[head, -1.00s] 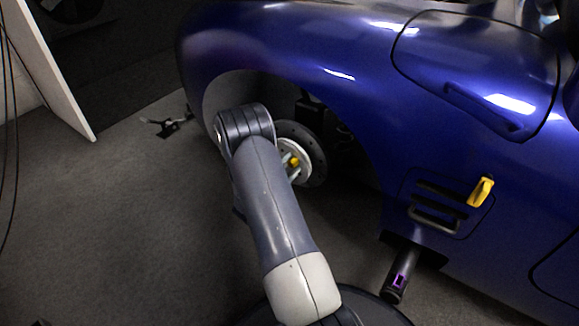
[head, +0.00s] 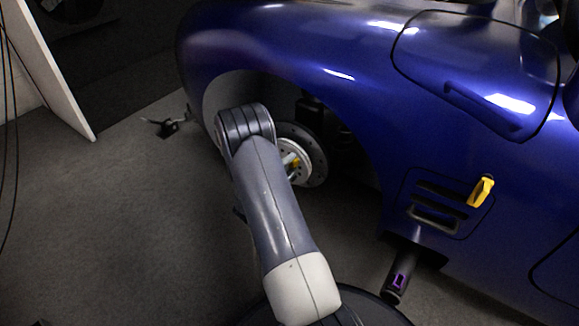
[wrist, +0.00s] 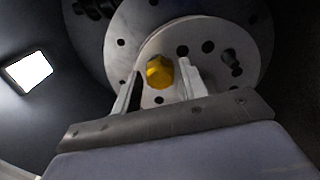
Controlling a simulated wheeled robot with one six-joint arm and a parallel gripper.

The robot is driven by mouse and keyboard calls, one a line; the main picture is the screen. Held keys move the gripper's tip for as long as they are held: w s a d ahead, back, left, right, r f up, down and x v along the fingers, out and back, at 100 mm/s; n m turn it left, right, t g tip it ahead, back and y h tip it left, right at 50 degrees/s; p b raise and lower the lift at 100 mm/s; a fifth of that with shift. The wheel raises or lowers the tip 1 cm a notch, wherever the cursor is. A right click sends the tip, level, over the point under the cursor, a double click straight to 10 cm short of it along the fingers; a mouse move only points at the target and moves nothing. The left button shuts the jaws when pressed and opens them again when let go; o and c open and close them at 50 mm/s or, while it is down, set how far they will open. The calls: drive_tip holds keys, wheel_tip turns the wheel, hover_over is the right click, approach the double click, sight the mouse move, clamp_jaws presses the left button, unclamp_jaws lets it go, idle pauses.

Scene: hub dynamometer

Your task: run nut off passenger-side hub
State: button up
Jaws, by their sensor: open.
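The hub (head: 291,159) with its drilled disc shows in the wheel arch of the blue car, partly behind my arm in the head view. In the wrist view the hub face (wrist: 208,50) fills the upper middle. A yellow nut (wrist: 159,72) sits at the hub's centre; it also shows small in the head view (head: 295,162). My gripper (wrist: 157,82) is open in the wrist view, with one finger on each side of the nut. The right finger is close to the nut and a gap shows on the left. I cannot tell whether either finger touches it.
The blue car body (head: 330,50) arches over the hub. A yellow handle-like part (head: 481,191) sits on its side, above a dark cylinder with a purple mark (head: 397,279). A white panel (head: 55,75) stands at left. Open floor lies left of my arm.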

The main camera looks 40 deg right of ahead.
drive_tip(key=shift+m, duration=1.8)
drive_tip(key=shift+c, duration=0.3)
clamp_jaws()
drive_tip(key=n, duration=0.6)
drive_tip(key=shift+r+p, duration=0.1)
drive_tip(key=shift+p, duration=0.3)
drive_tip(key=n+p, duration=0.1)
drive_tip(key=n, duration=0.4)
drive_tip(key=shift+n, duration=0.3)
drive_tip(key=n+p, duration=0.1)
drive_tip(key=n, duration=0.5)
drive_tip(key=shift+n+p, duration=0.3)
drive_tip(key=shift+p, duration=0.1)
drive_tip(key=n+p, duration=0.1)
drive_tip(key=n, duration=0.4)
drive_tip(key=shift+a+n, duration=0.1)
drive_tip(key=shift+n, duration=0.3)
